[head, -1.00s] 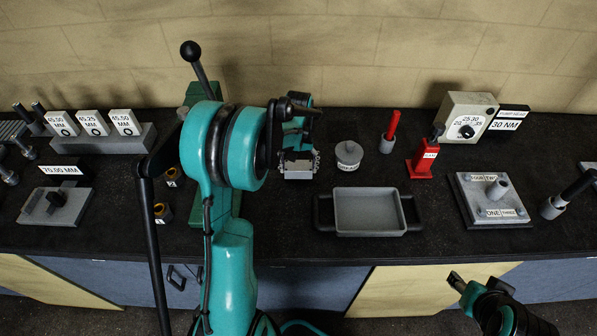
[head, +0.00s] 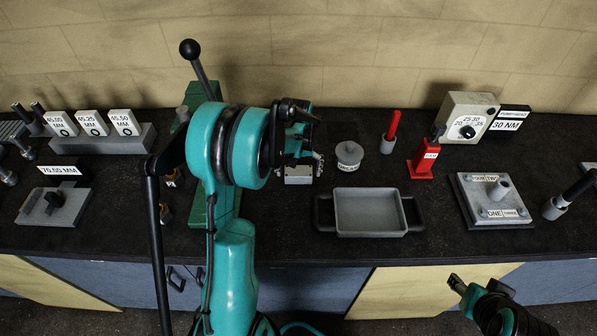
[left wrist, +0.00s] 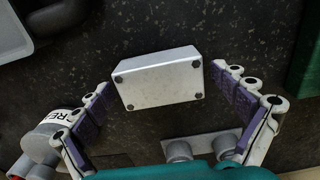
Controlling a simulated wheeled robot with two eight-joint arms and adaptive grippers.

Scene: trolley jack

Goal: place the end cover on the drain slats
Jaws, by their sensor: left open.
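The end cover looks to be a silver rectangular block with dark screws at its corners. It lies on the dark bench top in the left wrist view (left wrist: 160,84) and shows partly in the head view (head: 298,176). My left gripper (left wrist: 172,112) is open, with one purple-padded finger on each side of the block and a gap to both. In the head view the left gripper (head: 300,158) hides part of the block. A dark slatted piece (head: 12,131) at the far left edge may be the drain slats. My right gripper (head: 456,283) is low in front of the bench; its jaws are unclear.
A grey tray with black handles (head: 370,212) and a round labelled tin (head: 348,155) stand right of the block. A green press (head: 222,205) stands left of it. Gauge blocks (head: 100,137) and a plate with a black knob (head: 54,206) lie farther left.

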